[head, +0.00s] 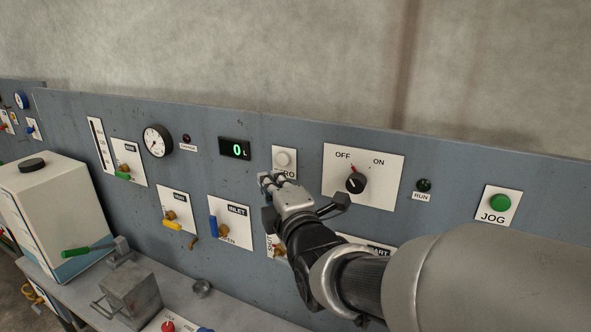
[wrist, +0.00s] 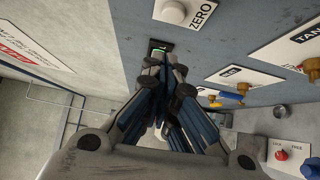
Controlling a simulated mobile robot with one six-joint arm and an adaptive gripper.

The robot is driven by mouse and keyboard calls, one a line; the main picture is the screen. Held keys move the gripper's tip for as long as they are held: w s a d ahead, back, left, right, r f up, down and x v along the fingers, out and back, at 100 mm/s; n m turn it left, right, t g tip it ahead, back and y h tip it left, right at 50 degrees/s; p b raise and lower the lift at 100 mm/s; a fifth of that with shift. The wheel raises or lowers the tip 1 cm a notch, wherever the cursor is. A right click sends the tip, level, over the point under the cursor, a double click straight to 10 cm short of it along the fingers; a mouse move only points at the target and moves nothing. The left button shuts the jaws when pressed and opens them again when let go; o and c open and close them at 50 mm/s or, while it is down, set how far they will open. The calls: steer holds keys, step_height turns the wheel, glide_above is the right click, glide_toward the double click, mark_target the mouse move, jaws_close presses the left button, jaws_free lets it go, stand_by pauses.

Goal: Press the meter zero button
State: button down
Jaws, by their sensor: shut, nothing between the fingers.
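The meter zero button (head: 284,158) is a round whitish button on a white plate lettered ZERO, partly covered by my gripper in the head view. In the wrist view the button (wrist: 174,12) is at the top, with its ZERO label beside it. The meter display (head: 235,149) is left of the plate and reads a green 0. My gripper (head: 268,180) is shut and empty, its fingertips just below and left of the button in the head view. In the wrist view my gripper (wrist: 160,68) appears apart from the button; contact with the plate cannot be told.
An OFF/ON knob (head: 355,183) is right of the zero plate, and a green JOG button (head: 500,203) farther right. An INLET valve with a blue handle (head: 213,227) is below left. A bench with a metal box (head: 132,292) and a white cabinet (head: 45,215) stand at the lower left.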

steer(key=s+d+f+m+g+h+b, duration=0.1)
steer(key=s+d+f+m+g+h, duration=0.2)
steer(key=s+d+f+m, duration=0.45)
steer(key=s+d+f+m+g+h+b, duration=0.1)
steer(key=s+d+f+m+g+h, duration=0.3)
steer(key=d, duration=0.6)
steer(key=s+d+f+m+g+b, duration=0.1)
steer(key=s+d+f+m+g, duration=0.1)
steer(key=s+m, duration=0.4)
steer(key=s+d+f+m+g, duration=0.2)
steer(key=s+d+f+m, duration=0.2)
steer(key=s, duration=0.7)
steer(key=shift+s+d+f+m+g+h+b, duration=0.3)
steer(key=shift+s+d+f+m+h+b, duration=0.15)
steer(key=shift+m, duration=0.4)
